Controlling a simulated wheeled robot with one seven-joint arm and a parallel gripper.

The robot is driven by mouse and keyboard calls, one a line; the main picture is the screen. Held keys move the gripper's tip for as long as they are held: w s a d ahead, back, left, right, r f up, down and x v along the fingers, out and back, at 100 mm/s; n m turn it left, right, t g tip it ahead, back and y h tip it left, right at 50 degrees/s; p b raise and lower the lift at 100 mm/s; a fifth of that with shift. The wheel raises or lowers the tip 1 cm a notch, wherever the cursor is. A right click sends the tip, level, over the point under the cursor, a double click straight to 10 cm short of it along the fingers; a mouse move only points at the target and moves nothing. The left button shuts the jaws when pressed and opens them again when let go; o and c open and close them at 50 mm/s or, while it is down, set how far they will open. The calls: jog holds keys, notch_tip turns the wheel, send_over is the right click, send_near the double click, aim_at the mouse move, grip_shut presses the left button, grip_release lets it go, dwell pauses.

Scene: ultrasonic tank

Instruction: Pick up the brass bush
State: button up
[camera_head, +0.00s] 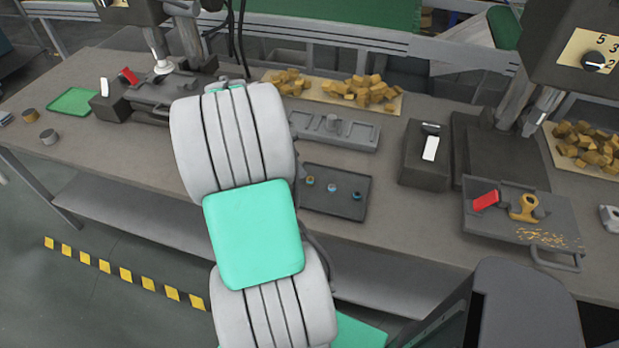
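A short brass-coloured cylinder (30,115), which looks like the brass bush, stands on the grey bench top (105,160) at the far left. My white and green arm fills the middle of the view. My gripper is not visible.
A green mat (73,102) lies behind the cylinders. Drill-press-like machines stand at back left and right. A grey fixture block (335,130) and piles of brass-coloured chunks (372,92) lie behind the dark tray. The front left bench top is clear.

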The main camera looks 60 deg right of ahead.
aim_at(310, 179)
jog(key=shift+m, duration=0.4)
jog(key=x, duration=0.3)
jog(key=p+x, duration=0.1)
jog(key=x, duration=0.4)
jog(key=shift+s+d+f+p, duration=0.1)
jog(key=shift+s+d+p, duration=0.25)
jog(key=shift+s+d, duration=0.05)
jog(key=shift+c, duration=0.6)
grip_shut()
